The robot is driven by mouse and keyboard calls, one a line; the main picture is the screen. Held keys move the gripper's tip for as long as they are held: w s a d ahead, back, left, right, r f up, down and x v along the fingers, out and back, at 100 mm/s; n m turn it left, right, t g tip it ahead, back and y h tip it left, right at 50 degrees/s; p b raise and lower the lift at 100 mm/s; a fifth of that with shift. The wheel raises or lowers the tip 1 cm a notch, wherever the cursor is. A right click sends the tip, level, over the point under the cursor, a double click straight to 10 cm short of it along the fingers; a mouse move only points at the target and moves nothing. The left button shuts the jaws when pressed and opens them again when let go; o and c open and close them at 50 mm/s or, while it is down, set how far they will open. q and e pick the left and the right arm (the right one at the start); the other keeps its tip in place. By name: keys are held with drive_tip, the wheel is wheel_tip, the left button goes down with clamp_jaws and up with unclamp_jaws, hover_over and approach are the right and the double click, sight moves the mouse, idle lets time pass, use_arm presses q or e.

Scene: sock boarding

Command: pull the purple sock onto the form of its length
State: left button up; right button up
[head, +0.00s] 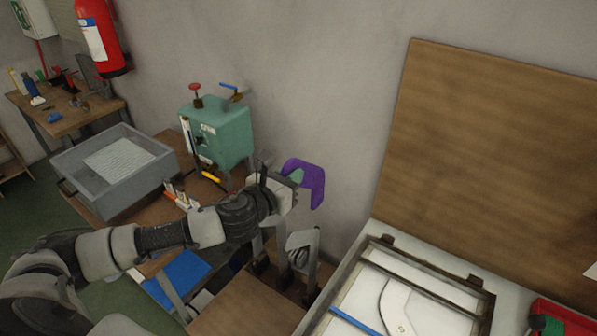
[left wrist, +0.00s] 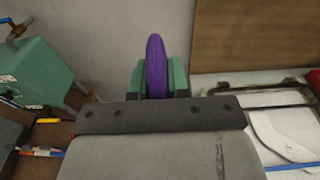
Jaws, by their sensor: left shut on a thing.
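The purple sock (head: 316,180) is held up in the air near the wall, right of the green machine. My left gripper (head: 296,178) is shut on it. In the left wrist view the sock (left wrist: 156,66) stands edge-on between the green fingertips. A flat white form marked S (head: 396,308) lies in the dark frame on the white bench at lower right, apart from the sock. The form also shows in the left wrist view (left wrist: 284,131). The near end of the form is cut off in the head view. My right gripper is not in view.
A green machine (head: 222,138) and a grey metal bin (head: 118,172) stand on the table at left. A dark frame (head: 440,276) surrounds the white bed. A brown board (head: 490,150) rises behind it. Grey uprights (head: 301,240) stand below my left gripper.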

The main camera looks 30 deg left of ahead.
sight(306, 185)
use_arm(q)
drive_tip(key=shift+s+a+r, duration=0.2)
drive_tip(key=shift+s+a, duration=0.05)
drive_tip(key=shift+s, duration=0.25)
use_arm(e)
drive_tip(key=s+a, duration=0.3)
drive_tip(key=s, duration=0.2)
use_arm(q)
wheel_tip(306, 185, down, 6)
drive_tip(key=b, duration=0.3)
drive_tip(key=shift+w+d+b, duration=0.25)
drive_tip(key=shift+w+b, duration=0.1)
drive_tip(key=shift+w, duration=0.1)
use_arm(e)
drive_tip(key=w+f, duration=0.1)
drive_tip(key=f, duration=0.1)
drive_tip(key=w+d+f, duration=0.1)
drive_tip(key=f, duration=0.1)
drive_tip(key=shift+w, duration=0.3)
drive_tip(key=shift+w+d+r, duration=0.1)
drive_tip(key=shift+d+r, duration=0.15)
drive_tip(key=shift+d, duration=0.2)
